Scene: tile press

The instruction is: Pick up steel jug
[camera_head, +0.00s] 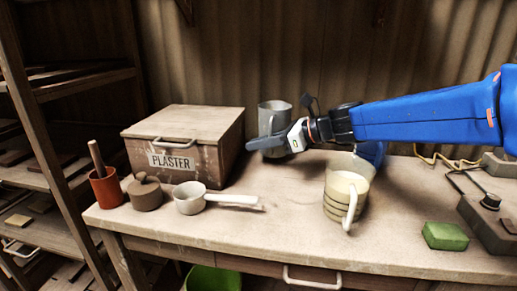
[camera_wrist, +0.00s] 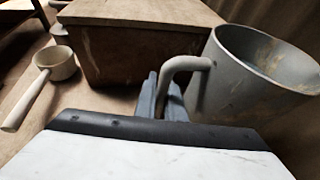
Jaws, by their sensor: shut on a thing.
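The steel jug (camera_head: 274,112) is a grey, open-topped vessel with a side handle, at the back of the bench to the right of the plaster box. In the wrist view the steel jug (camera_wrist: 250,78) fills the upper right, upright, its inside stained. My gripper (camera_head: 262,143) reaches in from the right on the blue arm. In the wrist view my gripper (camera_wrist: 162,98) is shut on the jug's handle, its fingers on either side of it.
A wooden plaster box (camera_head: 212,152) stands left of the jug. In front are a white saucepan (camera_head: 190,200), a lidded pot (camera_head: 145,194) and a red cup (camera_head: 106,188). A green block (camera_head: 445,236) lies at right. The front middle bench is clear.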

